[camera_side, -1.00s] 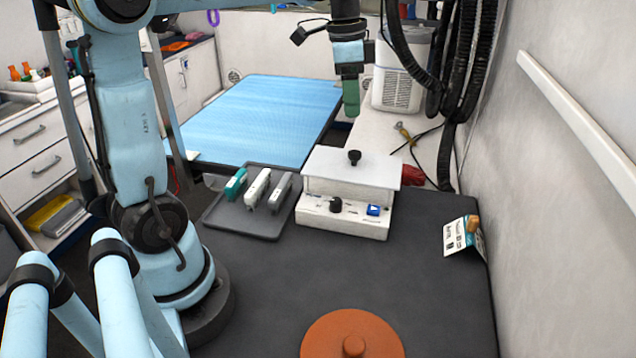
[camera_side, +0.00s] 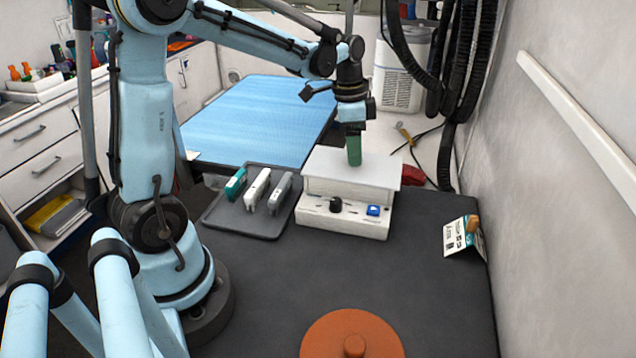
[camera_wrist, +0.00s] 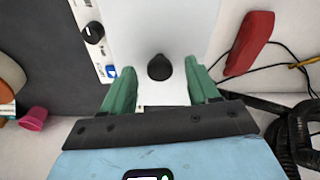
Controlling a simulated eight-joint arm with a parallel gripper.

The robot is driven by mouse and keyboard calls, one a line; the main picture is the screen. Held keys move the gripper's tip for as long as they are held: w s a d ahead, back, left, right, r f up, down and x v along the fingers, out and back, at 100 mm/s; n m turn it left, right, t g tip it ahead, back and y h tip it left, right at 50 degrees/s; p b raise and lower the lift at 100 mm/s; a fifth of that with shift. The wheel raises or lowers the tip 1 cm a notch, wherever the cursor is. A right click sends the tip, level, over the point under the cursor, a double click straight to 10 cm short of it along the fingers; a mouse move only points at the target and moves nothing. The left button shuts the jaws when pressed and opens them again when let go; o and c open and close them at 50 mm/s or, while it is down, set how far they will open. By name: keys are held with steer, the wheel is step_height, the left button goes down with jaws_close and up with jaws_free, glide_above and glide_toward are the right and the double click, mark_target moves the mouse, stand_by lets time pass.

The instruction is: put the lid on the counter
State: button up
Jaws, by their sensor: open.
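The white lid (camera_side: 352,172) lies flat on top of a white box-shaped unit (camera_side: 320,218) with a black dial and a blue label. In the wrist view the lid (camera_wrist: 150,25) has a black knob (camera_wrist: 159,68). My gripper (camera_side: 354,160) is upright over the lid, with green fingers. In the wrist view the open fingers (camera_wrist: 160,74) are on either side of the knob, with gaps visible. In the side view the fingers hide the knob. The counter (camera_side: 270,290) has a dark top, with bare room in front of the unit.
A grey tray (camera_side: 225,222) with several clippers stands left of the unit. An orange disc (camera_side: 325,335) with a knob lies at the front. A folded card (camera_side: 460,238) stands at the right by the wall. A red object (camera_wrist: 250,40) and cables lie behind the unit.

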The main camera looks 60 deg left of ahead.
steer(key=shift+f, duration=0.35)
jaws_close()
steer(key=shift+r, duration=0.15)
